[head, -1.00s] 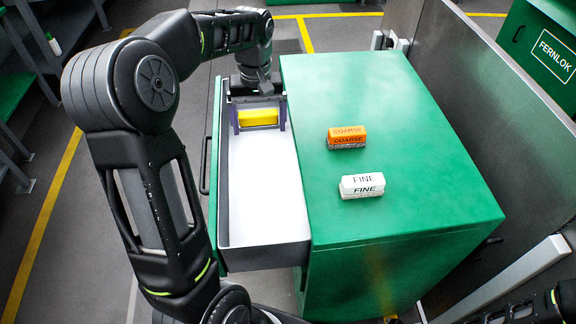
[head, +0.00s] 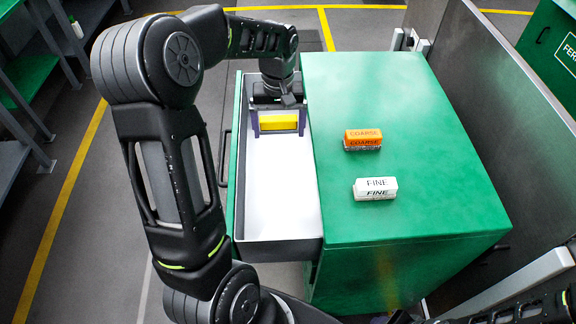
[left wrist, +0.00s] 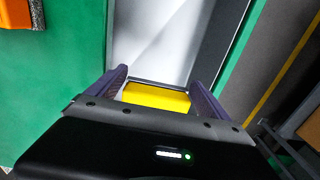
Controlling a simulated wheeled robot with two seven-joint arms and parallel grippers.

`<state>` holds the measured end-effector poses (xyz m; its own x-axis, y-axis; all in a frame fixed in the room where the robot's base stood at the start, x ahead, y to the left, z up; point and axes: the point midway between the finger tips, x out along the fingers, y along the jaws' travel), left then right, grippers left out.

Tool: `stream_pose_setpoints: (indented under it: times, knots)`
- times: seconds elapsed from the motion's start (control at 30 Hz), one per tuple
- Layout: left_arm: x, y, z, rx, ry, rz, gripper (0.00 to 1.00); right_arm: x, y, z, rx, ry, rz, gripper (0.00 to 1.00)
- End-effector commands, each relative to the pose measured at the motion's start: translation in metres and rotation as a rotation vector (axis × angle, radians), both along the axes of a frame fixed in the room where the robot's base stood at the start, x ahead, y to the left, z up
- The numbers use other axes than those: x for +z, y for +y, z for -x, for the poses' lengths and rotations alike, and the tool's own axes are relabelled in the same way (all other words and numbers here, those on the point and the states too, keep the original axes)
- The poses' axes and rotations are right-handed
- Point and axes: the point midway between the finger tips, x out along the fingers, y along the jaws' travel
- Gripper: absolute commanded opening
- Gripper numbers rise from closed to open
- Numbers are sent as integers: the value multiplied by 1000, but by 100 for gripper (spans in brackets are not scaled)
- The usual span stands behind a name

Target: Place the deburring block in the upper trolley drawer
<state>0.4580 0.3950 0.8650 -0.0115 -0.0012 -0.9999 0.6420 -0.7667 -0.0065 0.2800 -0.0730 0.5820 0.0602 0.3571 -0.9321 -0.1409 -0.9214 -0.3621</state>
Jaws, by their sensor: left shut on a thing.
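My left gripper (head: 279,122) is shut on a yellow block (head: 279,122), held between its two purple fingers inside the far end of the open trolley drawer (head: 277,247). The block and fingers also show in the left wrist view, where the block (left wrist: 157,98) lies between the fingertips over the pale drawer floor. I cannot tell whether the block touches the floor. The green trolley (head: 430,215) has the drawer pulled out on its left side. My right gripper is out of view; only part of an arm shows at the lower right.
An orange block marked COARSE (head: 363,139) and a white block marked FINE (head: 376,188) rest on the trolley top. The drawer's near part is empty. A grey panel (head: 500,110) stands along the trolley's right side.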

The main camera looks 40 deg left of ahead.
Motion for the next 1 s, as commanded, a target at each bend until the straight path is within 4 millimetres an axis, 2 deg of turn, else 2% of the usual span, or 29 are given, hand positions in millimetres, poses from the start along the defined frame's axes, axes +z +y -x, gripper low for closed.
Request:
stream_pose_setpoints:
  times: [0.3,0.43,0.57,0.87,1.0]
  knots:
    - [-83,0,2,0,7,2,39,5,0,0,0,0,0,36]
    - [-110,0,2,0,5,2,39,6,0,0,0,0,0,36]
    - [-123,0,1,0,2,1,39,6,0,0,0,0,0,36]
    - [-124,0,0,0,0,0,39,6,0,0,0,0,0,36]
    - [-134,0,1,0,3,1,39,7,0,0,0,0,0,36]
